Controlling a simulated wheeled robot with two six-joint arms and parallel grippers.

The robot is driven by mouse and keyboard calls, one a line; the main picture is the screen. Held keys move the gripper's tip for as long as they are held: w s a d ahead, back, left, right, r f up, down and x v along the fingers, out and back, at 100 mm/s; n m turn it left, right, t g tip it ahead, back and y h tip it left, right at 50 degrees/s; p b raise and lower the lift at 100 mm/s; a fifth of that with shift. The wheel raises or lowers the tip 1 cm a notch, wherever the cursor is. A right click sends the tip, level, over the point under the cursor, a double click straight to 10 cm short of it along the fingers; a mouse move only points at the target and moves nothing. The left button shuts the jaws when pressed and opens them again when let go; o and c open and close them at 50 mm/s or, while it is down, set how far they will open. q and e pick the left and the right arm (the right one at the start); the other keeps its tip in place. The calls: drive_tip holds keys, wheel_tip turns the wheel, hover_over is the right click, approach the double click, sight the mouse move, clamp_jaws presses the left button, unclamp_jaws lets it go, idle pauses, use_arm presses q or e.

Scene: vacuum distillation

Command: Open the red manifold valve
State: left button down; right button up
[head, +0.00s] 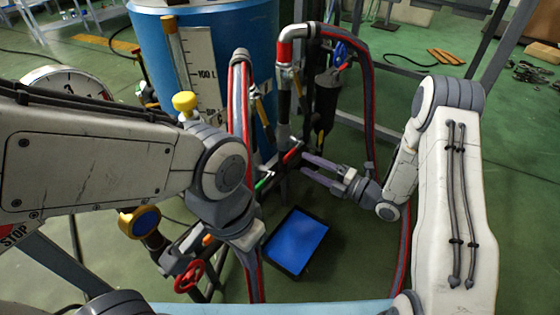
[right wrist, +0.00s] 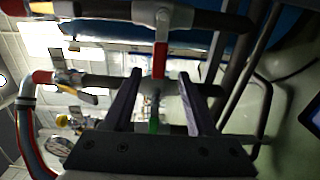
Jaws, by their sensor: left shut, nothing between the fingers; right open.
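The red manifold valve shows its red lever (head: 292,153) on the dark pipework in front of the blue drum. In the right wrist view, the red lever (right wrist: 160,60) stands crosswise to its dark pipe. My right gripper (head: 304,164) is open, its fingers pointing left at the lever. In its wrist view, the right gripper (right wrist: 160,74) has the lever's free end between or just beyond its fingertips, with gaps on both sides. A green lever (right wrist: 153,115) lies closer to the palm in that picture. My left gripper (head: 249,242) is beside the hoses, its fingers hidden.
A blue drum (head: 235,50) stands behind the pipework. Red-and-grey hoses (head: 369,100) loop around it. A tablet with a blue screen (head: 297,242) is below the right gripper. A red handwheel (head: 190,276) and round gauges are at left.

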sight(291, 157)
drive_tip(key=b+x, duration=0.3)
drive_tip(key=x, duration=0.6)
drive_tip(key=shift+w+a, duration=0.1)
drive_tip(key=shift+a, duration=0.05)
drive_tip(key=shift+w+a, duration=0.25)
drive_tip(key=shift+a, duration=0.1)
clamp_jaws()
drive_tip(key=shift+d, duration=0.1)
idle(0.8)
